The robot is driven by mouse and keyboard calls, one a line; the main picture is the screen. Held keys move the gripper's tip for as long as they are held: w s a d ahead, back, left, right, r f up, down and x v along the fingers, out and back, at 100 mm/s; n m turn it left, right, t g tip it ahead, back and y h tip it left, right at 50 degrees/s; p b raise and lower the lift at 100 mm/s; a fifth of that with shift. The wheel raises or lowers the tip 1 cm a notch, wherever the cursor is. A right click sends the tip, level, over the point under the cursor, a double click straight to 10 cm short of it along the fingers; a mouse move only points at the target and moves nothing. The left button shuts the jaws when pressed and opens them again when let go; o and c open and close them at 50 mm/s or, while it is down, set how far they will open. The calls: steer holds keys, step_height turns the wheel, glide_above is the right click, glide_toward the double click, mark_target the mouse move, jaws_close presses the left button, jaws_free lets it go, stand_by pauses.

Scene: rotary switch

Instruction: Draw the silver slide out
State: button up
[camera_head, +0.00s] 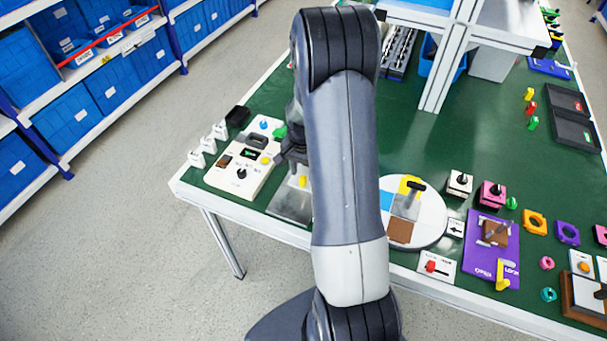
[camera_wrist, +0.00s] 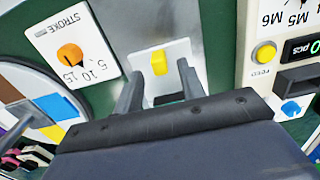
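The silver slide (camera_head: 290,205) is a flat metal plate near the table's front left edge, partly hidden by my arm in the head view. It also shows in the wrist view (camera_wrist: 192,18), with a small yellow knob (camera_wrist: 158,62) on a white block (camera_wrist: 172,50). My gripper (camera_wrist: 160,76) is open, its two fingers apart on either side of the white block and knob in the picture. I cannot tell whether the fingers touch it. In the head view my gripper (camera_head: 290,155) is dark and partly hidden behind my arm.
A white control panel (camera_head: 243,160) with knobs and buttons stands left of the slide. A STROKE card with an orange dial (camera_wrist: 70,54) lies on its other side in the wrist view. A round coloured disc (camera_head: 425,215) and a purple board (camera_head: 485,240) are farther right on the green table.

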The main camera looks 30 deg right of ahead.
mark_target(303, 177)
steer(key=shift+f, duration=1.6)
steer(key=shift+c, duration=0.4)
jaws_close()
